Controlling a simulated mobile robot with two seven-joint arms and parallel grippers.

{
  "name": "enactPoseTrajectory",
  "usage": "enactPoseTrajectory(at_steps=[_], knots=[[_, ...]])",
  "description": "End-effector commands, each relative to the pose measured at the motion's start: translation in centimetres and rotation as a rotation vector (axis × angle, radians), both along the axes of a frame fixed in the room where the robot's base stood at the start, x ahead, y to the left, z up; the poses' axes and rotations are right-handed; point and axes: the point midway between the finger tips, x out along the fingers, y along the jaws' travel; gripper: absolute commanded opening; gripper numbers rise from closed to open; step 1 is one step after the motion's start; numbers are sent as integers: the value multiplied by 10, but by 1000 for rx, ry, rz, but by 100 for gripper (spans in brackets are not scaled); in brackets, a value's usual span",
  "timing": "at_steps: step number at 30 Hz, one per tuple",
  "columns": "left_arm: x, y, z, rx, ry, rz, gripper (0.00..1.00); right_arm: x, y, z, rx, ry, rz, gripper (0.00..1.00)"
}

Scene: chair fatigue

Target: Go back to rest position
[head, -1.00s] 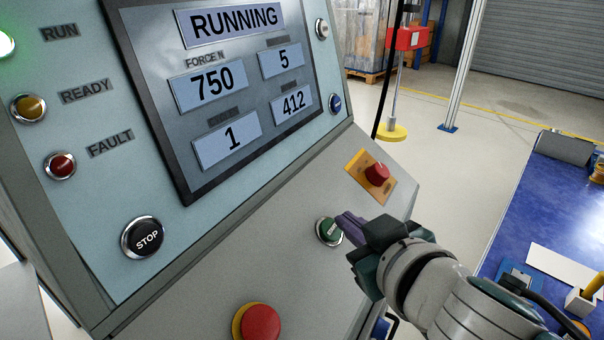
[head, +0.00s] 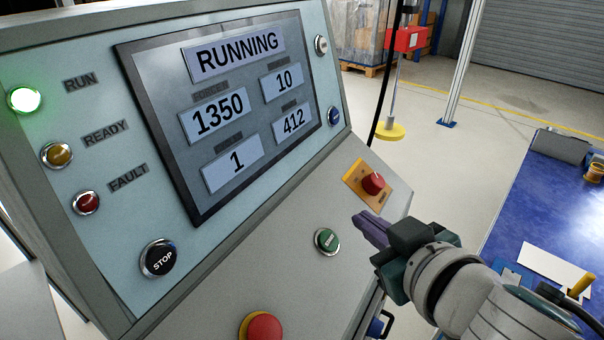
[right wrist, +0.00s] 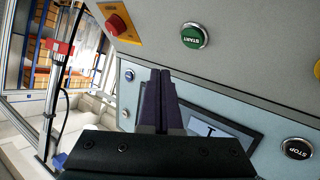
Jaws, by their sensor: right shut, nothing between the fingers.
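My right gripper (head: 366,226) is in the lower right of the head view, shut and empty. Its dark purple fingers point left toward the sloped control panel, apart from the green START button (head: 327,240). In the right wrist view the closed fingers (right wrist: 158,75) stand together, and the START button (right wrist: 193,36) shows above and to the right of them. The control console's screen (head: 236,115) reads RUNNING, with 1350, 10, 1 and 412. The green RUN lamp (head: 24,99) is lit. My left gripper is not in view.
The black STOP button (head: 159,258) is at left. A blue workbench (head: 560,195) stands at the right. Open floor (head: 440,170) lies between.

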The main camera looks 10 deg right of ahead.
Motion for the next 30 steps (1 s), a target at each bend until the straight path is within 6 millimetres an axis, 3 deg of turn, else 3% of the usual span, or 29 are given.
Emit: enactPoseTrajectory(at_steps=[11, 16, 22, 30], knots=[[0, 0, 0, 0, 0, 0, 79, 0, 0, 1, 0, 1, -3, 0], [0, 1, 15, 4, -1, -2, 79, -19, -18, 17, 3, 73, -113, 0], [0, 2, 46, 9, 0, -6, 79, -98, -51, 43, 14, 387, -298, 0], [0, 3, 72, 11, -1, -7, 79, -212, -49, 84, 21, 780, -246, 0]])
